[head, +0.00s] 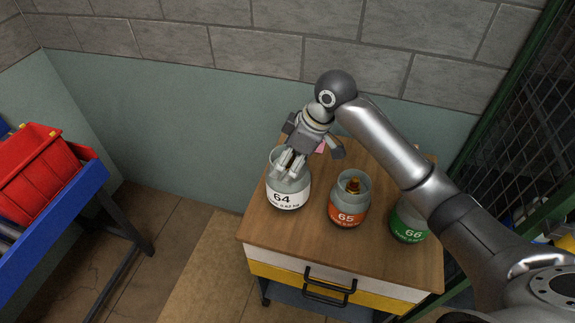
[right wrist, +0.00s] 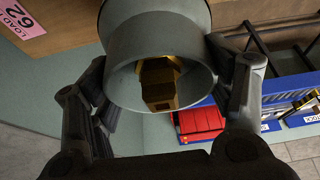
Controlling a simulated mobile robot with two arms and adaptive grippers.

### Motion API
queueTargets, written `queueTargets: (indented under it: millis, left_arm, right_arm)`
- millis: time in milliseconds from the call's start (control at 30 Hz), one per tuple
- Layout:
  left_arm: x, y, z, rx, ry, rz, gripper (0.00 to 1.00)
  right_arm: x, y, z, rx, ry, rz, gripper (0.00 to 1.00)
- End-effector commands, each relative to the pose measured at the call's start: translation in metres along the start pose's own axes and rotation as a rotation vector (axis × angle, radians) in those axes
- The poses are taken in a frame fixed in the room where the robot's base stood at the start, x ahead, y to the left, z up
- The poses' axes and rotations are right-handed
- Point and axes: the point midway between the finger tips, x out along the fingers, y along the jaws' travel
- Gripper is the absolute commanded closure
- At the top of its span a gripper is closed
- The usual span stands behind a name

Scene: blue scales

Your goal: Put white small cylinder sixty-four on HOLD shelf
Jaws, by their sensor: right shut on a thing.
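The white small cylinder 64 (head: 287,201) is a grey-green jar with a white label band reading 64, at the left side of the wooden cabinet top in the head view. My right gripper (head: 290,166) is shut on its upper part. In the right wrist view the jar (right wrist: 157,40) is between my two fingers, its open mouth facing the camera, with a brass-coloured piece (right wrist: 160,84) inside. I cannot tell whether its base touches the cabinet top. My left gripper is not in view. No shelf marked HOLD can be read.
Orange jar 65 (head: 348,204) and green jar 66 (head: 408,222) stand to the right on the wooden cabinet (head: 308,240). A blue rack (head: 62,212) with red bins (head: 35,172) is at the left. A block wall is behind, and green-framed mesh is at the right.

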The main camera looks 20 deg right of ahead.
Motion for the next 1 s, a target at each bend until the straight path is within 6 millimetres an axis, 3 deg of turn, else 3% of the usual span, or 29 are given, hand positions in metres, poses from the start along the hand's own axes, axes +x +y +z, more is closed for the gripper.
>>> queueTargets:
  millis: [300,500,833,1000]
  left_arm:
    - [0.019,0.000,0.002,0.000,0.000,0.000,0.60]
    - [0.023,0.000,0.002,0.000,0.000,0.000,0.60]
    - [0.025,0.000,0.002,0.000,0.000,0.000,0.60]
    - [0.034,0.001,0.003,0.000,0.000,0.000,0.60]
  right_arm:
    - [-0.030,-0.054,0.008,-0.003,0.004,0.003,0.95]
    - [-0.042,-0.074,0.011,-0.002,0.004,0.003,0.95]
    - [-0.046,-0.082,0.013,0.019,0.002,0.010,0.95]
    - [-0.039,-0.078,0.022,0.137,0.001,0.062,0.95]
